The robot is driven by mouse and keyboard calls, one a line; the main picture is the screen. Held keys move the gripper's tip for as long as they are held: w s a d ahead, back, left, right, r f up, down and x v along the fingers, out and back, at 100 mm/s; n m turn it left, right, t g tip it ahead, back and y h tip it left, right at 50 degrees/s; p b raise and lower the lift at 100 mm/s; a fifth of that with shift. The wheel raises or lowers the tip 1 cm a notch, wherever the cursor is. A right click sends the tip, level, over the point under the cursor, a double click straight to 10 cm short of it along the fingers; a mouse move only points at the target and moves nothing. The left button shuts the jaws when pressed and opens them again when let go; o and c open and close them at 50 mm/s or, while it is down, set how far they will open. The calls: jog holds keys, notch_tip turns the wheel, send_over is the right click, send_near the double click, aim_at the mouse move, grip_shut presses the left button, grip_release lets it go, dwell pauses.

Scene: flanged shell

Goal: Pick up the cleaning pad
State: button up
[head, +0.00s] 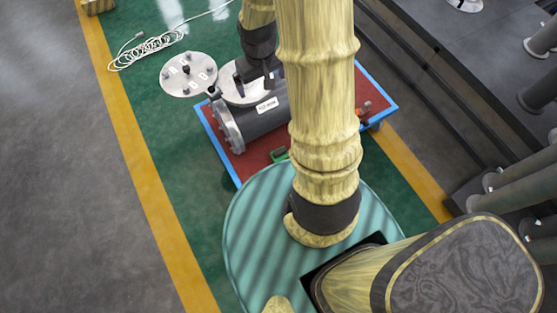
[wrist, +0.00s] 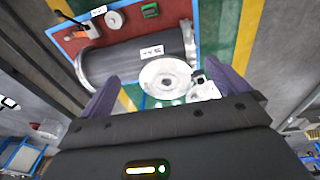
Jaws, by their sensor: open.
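A small green block (head: 279,155), which looks like the cleaning pad, lies on the red cart top beside the grey flanged shell (head: 262,118). It also shows in the wrist view (wrist: 150,10) at the top edge, beyond the shell (wrist: 130,58). My gripper (head: 254,84) is over the shell's round pale top flange (head: 238,96), away from the green block. In the wrist view my gripper's purple fingers (wrist: 164,70) are spread wide with nothing held between them. The pale flange (wrist: 165,77) shows between them. My arm hides part of the cart in the head view.
The red cart has a blue rim (head: 217,143). A round cover plate with studs (head: 189,74) and a coiled white cable (head: 150,45) lie on the green floor to its left. A small orange-and-dark item (head: 364,108) sits at the cart's right. Dark steps and grey pipes stand at right.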

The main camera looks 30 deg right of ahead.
jog(key=g+b, duration=0.1)
jog(key=b, duration=2.5)
send_over(279, 151)
notch_tip(279, 151, down, 45)
jog(key=shift+y, duration=0.3)
jog(key=f+b, duration=0.3)
jog(key=f, duration=0.3)
jog(key=f+b, duration=0.2)
jog(key=f, duration=0.4)
jog(key=shift+s+d+f+b, duration=0.1)
jog(key=shift+d+f+b, duration=0.1)
jog(key=shift+f+b, duration=0.2)
jog(key=shift+a+r, duration=0.15)
jog(key=shift+a, duration=0.05)
jog(key=shift+s+d, duration=0.2)
jog(key=shift+d, duration=0.1)
jog(key=shift+f, duration=0.3)
notch_tip(279, 151, down, 5)
jog(key=b, duration=0.3)
jog(key=shift+w+a+r, duration=0.1)
jog(key=shift+a+r, duration=0.05)
jog(key=shift+w, duration=0.25)
